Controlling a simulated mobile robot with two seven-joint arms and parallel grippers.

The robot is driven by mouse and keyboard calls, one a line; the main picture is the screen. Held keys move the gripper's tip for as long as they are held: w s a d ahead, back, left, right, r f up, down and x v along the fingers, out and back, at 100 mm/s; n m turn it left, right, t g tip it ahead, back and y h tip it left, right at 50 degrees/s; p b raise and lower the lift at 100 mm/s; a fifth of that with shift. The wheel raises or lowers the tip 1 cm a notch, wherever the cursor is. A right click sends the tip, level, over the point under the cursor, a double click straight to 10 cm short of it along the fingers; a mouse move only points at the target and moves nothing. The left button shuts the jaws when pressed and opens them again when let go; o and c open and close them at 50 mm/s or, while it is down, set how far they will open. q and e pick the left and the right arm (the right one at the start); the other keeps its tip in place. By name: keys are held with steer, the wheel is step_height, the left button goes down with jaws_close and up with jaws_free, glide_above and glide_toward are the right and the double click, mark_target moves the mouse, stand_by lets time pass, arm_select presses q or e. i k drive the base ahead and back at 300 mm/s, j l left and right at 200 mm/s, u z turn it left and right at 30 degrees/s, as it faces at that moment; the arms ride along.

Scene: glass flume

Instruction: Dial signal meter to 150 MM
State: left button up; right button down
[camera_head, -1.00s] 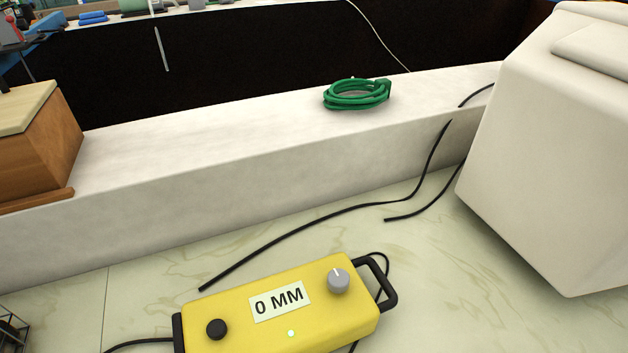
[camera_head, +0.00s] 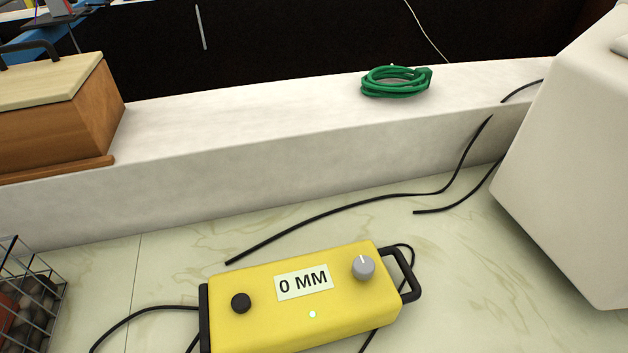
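The yellow signal meter (camera_head: 262,325) lies on the pale marbled surface at the bottom middle of the head view. Its white label (camera_head: 304,282) reads 0 MM. A grey dial knob (camera_head: 363,267) sits right of the label, with its white mark pointing up, away from me. A black knob (camera_head: 241,303) sits left of the label, and a small pale green light (camera_head: 312,314) shows below it. Black handles stand at both ends of the meter. Neither of my grippers is in view.
Black cables (camera_head: 330,212) lie behind and beside the meter. A wire basket (camera_head: 40,310) stands at the left edge. A wooden box (camera_head: 60,125) and a green coiled hose (camera_head: 396,82) rest on the white ledge (camera_head: 250,125). A large white block-shaped housing (camera_head: 575,170) stands at right.

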mark_target(363, 268)
steer(key=i+j+z, duration=0.25)
steer(key=z, duration=0.15)
steer(key=i+j+z, duration=0.15)
steer(key=j+z, duration=0.2)
steer(key=j, duration=0.2)
